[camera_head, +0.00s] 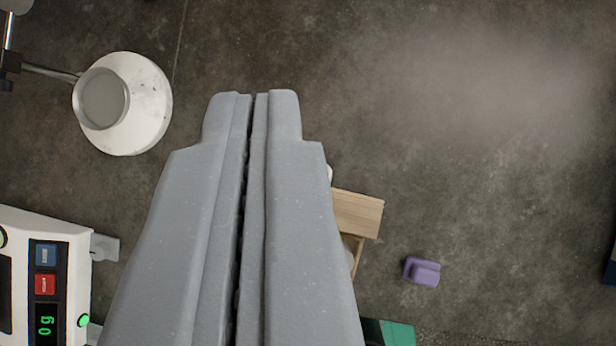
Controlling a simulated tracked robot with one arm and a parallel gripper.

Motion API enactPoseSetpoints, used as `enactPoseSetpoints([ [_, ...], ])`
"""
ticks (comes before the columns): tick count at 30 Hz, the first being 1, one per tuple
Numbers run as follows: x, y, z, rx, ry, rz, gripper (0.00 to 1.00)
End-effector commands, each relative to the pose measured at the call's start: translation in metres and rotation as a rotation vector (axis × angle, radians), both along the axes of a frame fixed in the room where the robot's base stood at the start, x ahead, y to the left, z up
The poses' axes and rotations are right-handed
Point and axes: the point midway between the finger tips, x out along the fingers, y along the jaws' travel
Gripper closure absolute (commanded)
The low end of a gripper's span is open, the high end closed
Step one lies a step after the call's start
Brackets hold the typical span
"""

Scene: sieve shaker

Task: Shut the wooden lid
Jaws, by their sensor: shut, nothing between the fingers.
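My gripper (252,98) is shut and empty. It fills the middle of the view, pointing up the picture. A wooden lid (357,213) shows just right of my gripper, as a pale flat board. The board stands apart from the opening, so the lid looks open. My gripper hides the left part of the box and lid. My fingertips lie above and left of the lid in the picture; I cannot tell whether they touch anything.
A purple object (422,271) lies right of the box. A white scale-like device (45,270) with a green display stands at lower left. A white round dish (125,105) on a metal arm is at upper left. A green object (397,333) is at the bottom. The upper right is clear.

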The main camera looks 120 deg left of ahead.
Motion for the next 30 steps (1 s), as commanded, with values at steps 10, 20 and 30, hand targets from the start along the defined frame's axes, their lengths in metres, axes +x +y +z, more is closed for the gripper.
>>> enactPoseSetpoints([
  [10,0.05,-0.005,-0.1,0.055,0.277,-0.066,1.0],
  [20,0.066,-0.008,-0.203,0.091,0.537,-0.136,1.0],
  [30,0.057,-0.011,-0.296,0.108,0.77,-0.206,1.0],
])
